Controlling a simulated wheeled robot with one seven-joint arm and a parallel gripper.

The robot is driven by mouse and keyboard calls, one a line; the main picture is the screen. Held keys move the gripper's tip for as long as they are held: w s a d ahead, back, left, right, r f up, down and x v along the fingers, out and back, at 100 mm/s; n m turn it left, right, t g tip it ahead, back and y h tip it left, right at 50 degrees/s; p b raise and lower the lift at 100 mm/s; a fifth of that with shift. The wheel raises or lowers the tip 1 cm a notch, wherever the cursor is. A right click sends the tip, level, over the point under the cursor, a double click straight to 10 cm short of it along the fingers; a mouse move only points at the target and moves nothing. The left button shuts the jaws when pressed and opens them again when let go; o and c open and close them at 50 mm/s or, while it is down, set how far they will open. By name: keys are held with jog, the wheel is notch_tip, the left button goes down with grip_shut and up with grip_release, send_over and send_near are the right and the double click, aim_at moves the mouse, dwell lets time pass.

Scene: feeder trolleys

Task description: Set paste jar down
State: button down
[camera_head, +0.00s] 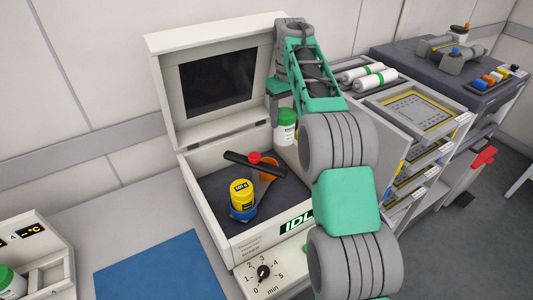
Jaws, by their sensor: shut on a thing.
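A white paste jar with a green lid (286,130) hangs upright below my gripper (283,101), at the right side of the open mixer box (205,233). My gripper is shut on the jar near its lid; the fingers are small and partly hidden by my arm. I cannot tell whether the jar's base touches anything. Inside the box, a yellow jar (241,194) stands in a blue holder (243,214).
The box's lid (160,75) stands open behind. A dial (263,272) and a lit display (294,223) are on its front. A blue mat (150,267) lies clear at left. Another unit (45,245) holds a green-lidded jar (10,281). A trolley (390,125) with white rolls stands at right.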

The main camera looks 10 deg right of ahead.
jog(key=s+a, duration=0.1)
jog(key=a, duration=0.5)
notch_tip(320, 180, down, 12)
jog(key=b, duration=0.1)
jog(key=shift+s, duration=0.1)
jog(key=shift+f, duration=0.1)
jog(key=shift+c, duration=1.9)
grip_release()
